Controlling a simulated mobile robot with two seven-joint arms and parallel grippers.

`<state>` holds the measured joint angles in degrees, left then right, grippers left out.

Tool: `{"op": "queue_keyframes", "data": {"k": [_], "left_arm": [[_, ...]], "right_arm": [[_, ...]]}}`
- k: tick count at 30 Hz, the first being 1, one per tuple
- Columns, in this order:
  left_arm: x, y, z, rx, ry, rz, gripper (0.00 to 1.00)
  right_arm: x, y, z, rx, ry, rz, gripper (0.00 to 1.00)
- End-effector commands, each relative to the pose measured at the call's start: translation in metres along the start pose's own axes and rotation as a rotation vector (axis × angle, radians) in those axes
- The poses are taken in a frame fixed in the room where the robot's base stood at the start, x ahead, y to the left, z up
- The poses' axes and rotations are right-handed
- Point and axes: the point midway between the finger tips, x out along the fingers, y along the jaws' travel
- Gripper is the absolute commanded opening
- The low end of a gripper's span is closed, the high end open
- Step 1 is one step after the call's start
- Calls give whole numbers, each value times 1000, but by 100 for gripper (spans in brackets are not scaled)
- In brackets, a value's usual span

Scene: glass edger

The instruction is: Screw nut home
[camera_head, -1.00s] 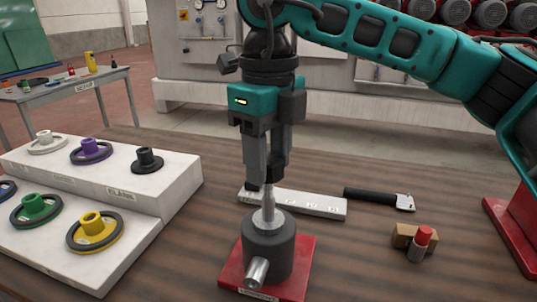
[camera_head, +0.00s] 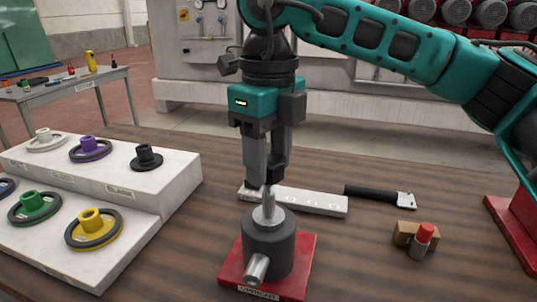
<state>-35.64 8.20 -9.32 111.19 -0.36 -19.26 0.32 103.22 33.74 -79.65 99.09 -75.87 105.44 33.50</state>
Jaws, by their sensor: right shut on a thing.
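A dark grey cylindrical spindle block (camera_head: 268,246) stands upright on a red base plate (camera_head: 228,274). A bright metal shaft (camera_head: 268,208) rises from its top, and a silver stub sticks out at its lower front. My right gripper (camera_head: 266,184) points straight down over the shaft. Its dark fingertips are closed around the top of the shaft. The nut is mostly hidden between the fingers, so I cannot tell how far down the thread it sits. My left gripper is not in view.
A white stepped rack (camera_head: 170,190) with several coloured flanged wheels stands at left. Behind the spindle lie a white bar (camera_head: 315,203) and a black-handled tool (camera_head: 375,195). A red-capped piece (camera_head: 424,236) by a small brown block (camera_head: 404,233) is at right. The front right table is clear.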

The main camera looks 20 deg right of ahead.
Motion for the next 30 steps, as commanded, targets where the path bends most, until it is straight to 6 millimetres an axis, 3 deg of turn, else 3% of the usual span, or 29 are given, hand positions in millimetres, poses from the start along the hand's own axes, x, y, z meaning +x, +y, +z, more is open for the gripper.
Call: {"op": "queue_keyframes", "data": {"k": [27,30], "left_arm": [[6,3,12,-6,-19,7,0],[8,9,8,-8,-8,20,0]], "right_arm": [[16,0,0,0,-1,0,15],[18,0,0,145,-2,0,15]]}}
